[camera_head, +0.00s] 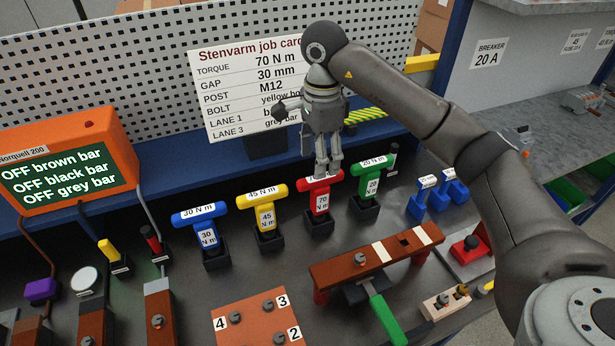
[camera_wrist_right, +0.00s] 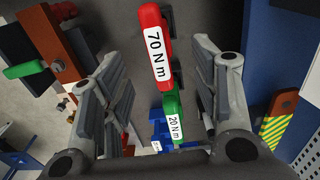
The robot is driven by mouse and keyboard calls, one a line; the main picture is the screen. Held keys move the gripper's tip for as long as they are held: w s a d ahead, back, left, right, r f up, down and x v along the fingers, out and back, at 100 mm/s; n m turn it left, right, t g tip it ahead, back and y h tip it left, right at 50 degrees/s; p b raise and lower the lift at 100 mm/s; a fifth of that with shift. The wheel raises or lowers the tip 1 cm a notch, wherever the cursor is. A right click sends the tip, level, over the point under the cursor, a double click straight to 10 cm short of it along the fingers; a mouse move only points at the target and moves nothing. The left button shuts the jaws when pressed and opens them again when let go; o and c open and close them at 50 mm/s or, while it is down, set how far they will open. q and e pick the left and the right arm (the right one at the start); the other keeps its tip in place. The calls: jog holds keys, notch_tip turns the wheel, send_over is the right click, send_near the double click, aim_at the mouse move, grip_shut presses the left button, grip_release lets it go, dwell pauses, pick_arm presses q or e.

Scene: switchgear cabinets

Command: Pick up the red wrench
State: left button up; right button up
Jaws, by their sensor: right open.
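The red wrench (camera_head: 320,200) has a T-shaped handle labelled 70 N m and stands upright in a black holder in the head view. My right gripper (camera_head: 328,172) points down at its handle, close above it. In the right wrist view the red wrench (camera_wrist_right: 155,45) shows between the open fingers of the right gripper (camera_wrist_right: 160,85), with a gap on both sides. Whether the fingers straddle the handle in height, I cannot tell. My left gripper is not in view.
A green wrench (camera_head: 372,185) stands close right of the red one; yellow (camera_head: 266,218) and blue (camera_head: 208,235) wrenches stand left. A job card (camera_head: 250,85) stands behind. A brown bar (camera_head: 345,262) lies in front. An orange meter (camera_head: 68,160) is at the left.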

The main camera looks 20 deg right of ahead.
aim_at(320, 190)
jog(key=f, duration=0.4)
jog(key=shift+s+f+p, duration=0.2)
jog(key=shift+s+p, duration=0.15)
jog(key=shift+p, duration=0.05)
jog(key=shift+w+f, duration=0.15)
jog(key=shift+f, duration=0.35)
notch_tip(320, 190, down, 4)
jog(key=p, duration=0.2)
jog(key=shift+d+r+p, duration=0.1)
jog(key=shift+p, duration=0.3)
jog(key=shift+f, duration=0.55)
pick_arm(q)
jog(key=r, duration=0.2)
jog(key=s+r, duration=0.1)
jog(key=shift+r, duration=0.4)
pick_arm(e)
jog(key=c, duration=0.4)
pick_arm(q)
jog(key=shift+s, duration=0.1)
pick_arm(e)
jog(key=shift+w, duration=0.1)
grip_shut()
